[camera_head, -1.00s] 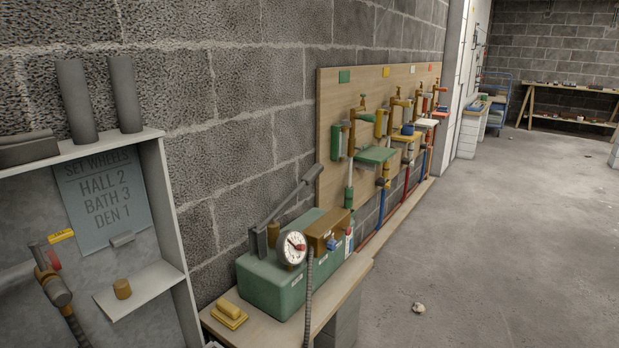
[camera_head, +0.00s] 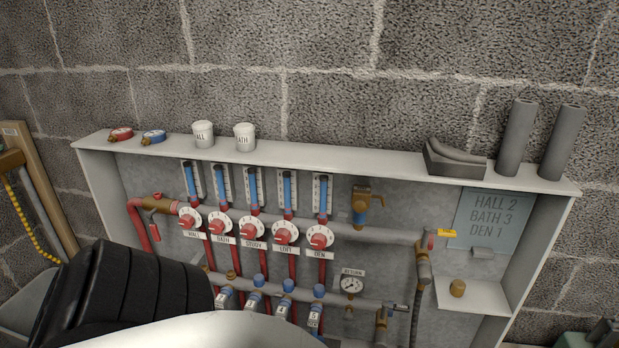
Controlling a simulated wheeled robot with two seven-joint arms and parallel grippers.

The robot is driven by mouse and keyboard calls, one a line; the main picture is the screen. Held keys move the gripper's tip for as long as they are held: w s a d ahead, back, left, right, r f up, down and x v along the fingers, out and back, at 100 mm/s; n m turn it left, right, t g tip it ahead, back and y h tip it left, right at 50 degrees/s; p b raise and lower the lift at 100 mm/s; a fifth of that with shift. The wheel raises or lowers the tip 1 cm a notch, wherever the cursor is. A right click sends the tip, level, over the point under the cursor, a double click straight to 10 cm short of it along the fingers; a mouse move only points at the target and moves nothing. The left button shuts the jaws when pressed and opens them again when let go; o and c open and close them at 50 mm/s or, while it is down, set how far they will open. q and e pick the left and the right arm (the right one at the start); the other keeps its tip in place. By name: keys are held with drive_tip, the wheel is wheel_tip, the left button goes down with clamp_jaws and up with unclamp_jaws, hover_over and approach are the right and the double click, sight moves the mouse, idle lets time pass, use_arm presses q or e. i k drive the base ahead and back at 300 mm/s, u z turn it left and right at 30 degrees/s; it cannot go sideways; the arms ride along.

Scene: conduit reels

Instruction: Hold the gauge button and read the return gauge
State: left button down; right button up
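The return gauge (camera_head: 352,285) is a small round dial with a white face, under a RETURN label, at the lower middle-right of an open grey manifold cabinet. Its needle is too small to read. A short brass fitting (camera_head: 348,311) sits just below it. I cannot tell which part is the gauge button. Neither of my grippers is in view, and nothing is touching the gauge.
Several red-and-white dials (camera_head: 254,228) line the manifold left of the gauge. A valve with a hose (camera_head: 423,270) hangs to its right, beside a small shelf with a brass knob (camera_head: 457,288). The cabinet's top ledge (camera_head: 330,160) holds cups, small gauges and grey tubes. The lower left is hidden.

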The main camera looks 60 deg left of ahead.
sight(347, 316)
drive_tip(key=u, duration=2.3)
